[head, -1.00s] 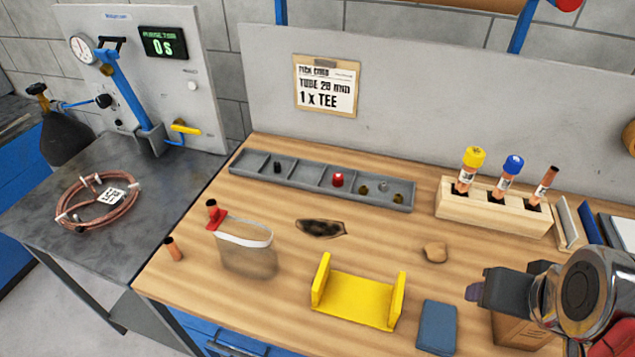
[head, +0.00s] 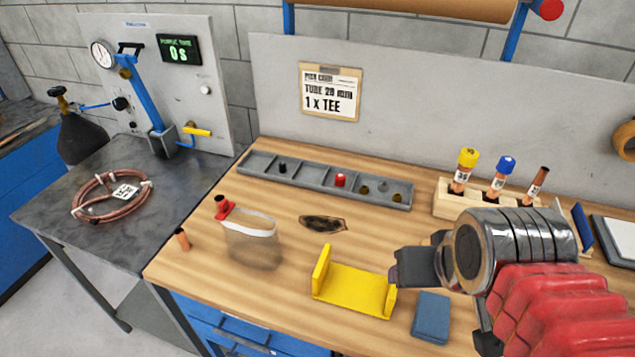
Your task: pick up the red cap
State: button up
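A small red cap (head: 340,180) sits in a compartment of the long grey divided tray (head: 300,185) at the back of the wooden bench. My gripper (head: 400,268) is over the right part of the bench, to the right of and nearer than the red cap, and well apart from it. Its dark finger end points left, above the right end of the yellow cradle. The fingers are seen from the side and overlap, so I cannot tell whether they are open. Another red piece (head: 225,209) is on the neck of a clear pouch at the left.
Small dark and brass-coloured parts share the tray. A yellow cradle (head: 350,289), a blue block (head: 431,317) and a dark patch (head: 322,224) lie in front of it. A wooden rack (head: 447,203) with capped tubes stands right. A copper tube piece (head: 182,239) stands left.

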aim_at(340, 179)
jog(key=u, duration=0.85)
jog(key=k, duration=1.35)
jog(key=u, duration=0.95)
jog(key=i, duration=1.4)
jog(key=z, duration=0.6)
jog(key=i, duration=0.85)
jog(key=z, duration=0.65)
